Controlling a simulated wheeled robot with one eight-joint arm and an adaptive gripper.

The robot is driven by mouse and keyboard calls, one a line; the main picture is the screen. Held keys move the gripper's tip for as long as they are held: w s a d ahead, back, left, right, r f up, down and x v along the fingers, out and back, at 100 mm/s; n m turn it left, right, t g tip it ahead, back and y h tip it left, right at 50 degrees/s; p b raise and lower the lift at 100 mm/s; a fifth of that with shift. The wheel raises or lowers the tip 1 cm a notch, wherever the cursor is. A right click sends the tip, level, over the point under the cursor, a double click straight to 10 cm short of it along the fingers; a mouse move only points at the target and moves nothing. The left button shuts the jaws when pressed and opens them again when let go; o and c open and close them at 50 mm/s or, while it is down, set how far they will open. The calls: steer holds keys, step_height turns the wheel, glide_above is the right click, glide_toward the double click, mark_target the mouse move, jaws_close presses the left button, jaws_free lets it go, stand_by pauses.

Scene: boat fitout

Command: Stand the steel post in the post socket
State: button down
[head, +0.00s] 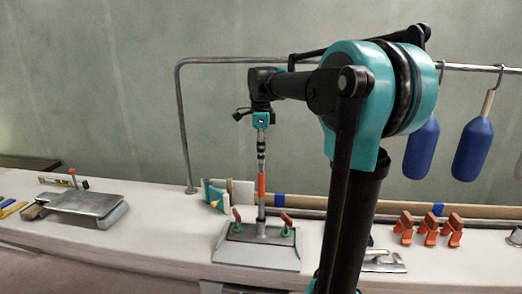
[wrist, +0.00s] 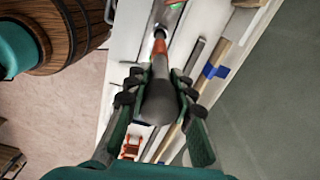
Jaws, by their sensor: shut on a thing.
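The steel post (head: 262,210), with an orange band and a dark upper part, stands near upright in the head view. In the wrist view the post (wrist: 160,47) runs away from between my fingers. My gripper (head: 261,138) is shut on its dark upper end; the fingers (wrist: 158,92) close on it from both sides. The post's lower end meets the middle of a grey base plate (head: 258,257), where the post socket (head: 264,231) is. I cannot tell how deep the end sits. Two orange-handled green clamps (head: 237,218) (head: 286,222) flank it.
Orange clamps (head: 428,228) stand at right. Blue fenders (head: 472,149) hang from a rail (head: 245,60). A wooden barrel (wrist: 65,35) shows beside the bench. A blue-banded pole (wrist: 214,71) lies nearby.

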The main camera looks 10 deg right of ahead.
steer(key=shift+f, duration=1.2)
steer(key=c, duration=1.2)
jaws_free()
